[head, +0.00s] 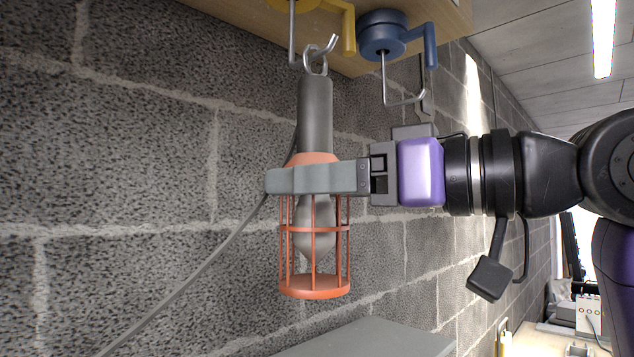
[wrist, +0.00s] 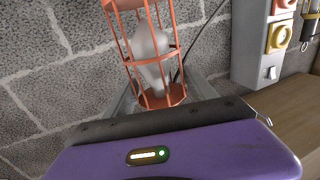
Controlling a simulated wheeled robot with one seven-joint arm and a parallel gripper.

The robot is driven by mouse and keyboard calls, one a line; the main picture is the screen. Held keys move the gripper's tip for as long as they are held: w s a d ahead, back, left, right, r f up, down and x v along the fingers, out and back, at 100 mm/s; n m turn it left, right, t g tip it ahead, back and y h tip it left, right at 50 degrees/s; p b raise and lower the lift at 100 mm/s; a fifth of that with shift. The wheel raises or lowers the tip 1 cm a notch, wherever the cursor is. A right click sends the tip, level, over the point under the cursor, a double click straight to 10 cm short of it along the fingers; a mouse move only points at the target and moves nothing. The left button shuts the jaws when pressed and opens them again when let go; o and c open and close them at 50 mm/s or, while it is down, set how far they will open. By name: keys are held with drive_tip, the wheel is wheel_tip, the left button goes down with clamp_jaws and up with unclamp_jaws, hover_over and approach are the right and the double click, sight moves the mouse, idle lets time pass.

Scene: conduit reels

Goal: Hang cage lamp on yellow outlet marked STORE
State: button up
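The cage lamp (head: 315,240) hangs upright in the head view, with a grey handle, an orange cage and a metal ring (head: 316,62) on top. My gripper (head: 285,180) is shut around its orange collar, below the handle. In the wrist view the orange cage (wrist: 166,97) and its bulb show beyond my purple gripper body. The yellow overhead outlet (head: 348,30) is cut by the top edge; its wire hook (head: 292,35) comes down to the lamp's ring. Hook and ring overlap in the picture; I cannot tell if the ring is threaded or bearing weight. No STORE marking is readable.
A blue overhead outlet (head: 382,35) with an empty wire hook is just right of the yellow one, under a wooden board (head: 440,15). A block wall (head: 150,130) stands close behind the lamp. A grey box top (head: 370,340) lies below. The wrist view shows a grey socket panel (wrist: 250,55).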

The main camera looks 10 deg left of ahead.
drive_tip(key=o, duration=0.4)
